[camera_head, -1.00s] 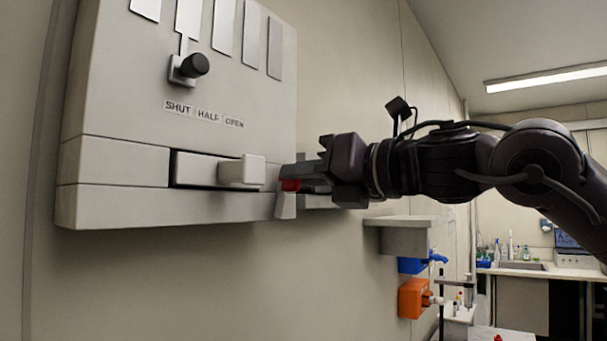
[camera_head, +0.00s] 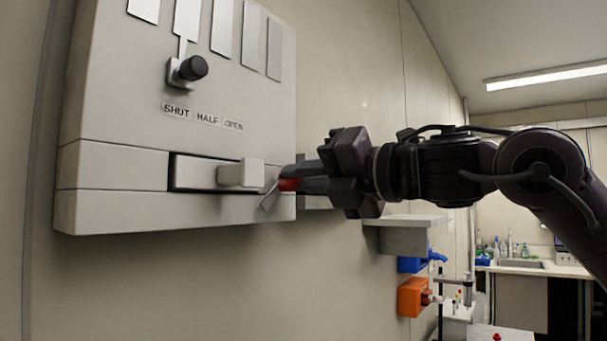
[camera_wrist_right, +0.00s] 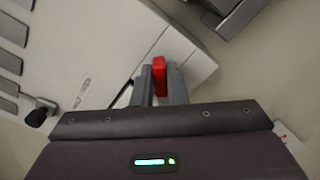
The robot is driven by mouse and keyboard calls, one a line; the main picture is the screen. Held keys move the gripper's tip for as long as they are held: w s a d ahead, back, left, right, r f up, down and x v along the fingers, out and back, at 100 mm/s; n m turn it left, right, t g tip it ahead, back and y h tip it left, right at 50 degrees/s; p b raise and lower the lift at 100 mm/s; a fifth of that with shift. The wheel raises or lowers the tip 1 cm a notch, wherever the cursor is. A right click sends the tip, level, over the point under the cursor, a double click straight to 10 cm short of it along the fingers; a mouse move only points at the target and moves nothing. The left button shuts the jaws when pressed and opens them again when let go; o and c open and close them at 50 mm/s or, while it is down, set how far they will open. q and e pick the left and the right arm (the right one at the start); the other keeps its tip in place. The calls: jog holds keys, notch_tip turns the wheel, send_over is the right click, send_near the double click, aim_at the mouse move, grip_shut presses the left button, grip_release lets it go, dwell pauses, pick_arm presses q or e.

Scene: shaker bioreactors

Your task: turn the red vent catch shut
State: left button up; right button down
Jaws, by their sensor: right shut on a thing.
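The red vent catch (camera_head: 289,184) is at the lower right of the grey wall unit (camera_head: 110,205), beside a pale block handle (camera_head: 241,173). My right gripper (camera_head: 297,178) is shut on the catch, coming from the right. In the right wrist view the red catch (camera_wrist_right: 159,77) shows between the two grey fingers (camera_wrist_right: 160,85). A pale tab (camera_head: 271,195) below the catch is tilted, its lower end towards the left. The fingers hide part of the catch. My left gripper is not in view.
A black knob (camera_head: 193,68) on a slider stands above the labels SHUT, HALF, OPEN (camera_head: 203,116). A grey ledge (camera_head: 405,234), a blue fixture (camera_head: 413,264) and an orange box (camera_head: 413,297) are on the wall below my right arm. A sink counter (camera_head: 535,268) stands far right.

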jog(key=shift+f+m+p, duration=0.2)
jog(key=shift+m+p, duration=0.25)
jog(key=shift+m, duration=3.65)
jog(key=c, duration=1.4)
grip_release()
jog(key=shift+c, duration=0.2)
jog(key=b+v, duration=0.3)
jog(key=v, duration=0.4)
jog(key=shift+s+d, duration=0.2)
jog(key=shift+d, duration=0.15)
